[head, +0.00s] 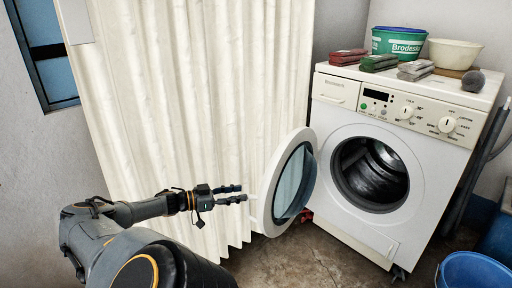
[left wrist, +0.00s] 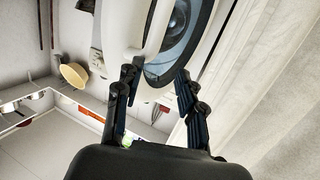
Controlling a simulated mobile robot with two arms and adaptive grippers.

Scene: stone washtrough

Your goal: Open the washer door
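The white washer (head: 395,185) stands at the right with its dark drum (head: 370,173) exposed. Its round door (head: 290,185), with a white rim and bluish glass, is swung wide open to the left. My left gripper (head: 243,193) is just left of the door's outer rim, with its fingers pointing at it. In the left wrist view my left gripper (left wrist: 158,75) has its fingers spread apart. The door (left wrist: 172,45) lies just beyond and partly between the fingertips there; I cannot tell whether they touch it. My right gripper is not in view.
A pleated cream curtain (head: 190,90) hangs behind my left arm. Folded cloths (head: 378,63), a green tub (head: 398,42) and a cream basin (head: 455,53) sit on the washer. A blue bucket (head: 474,270) stands at lower right. Floor before the washer is clear.

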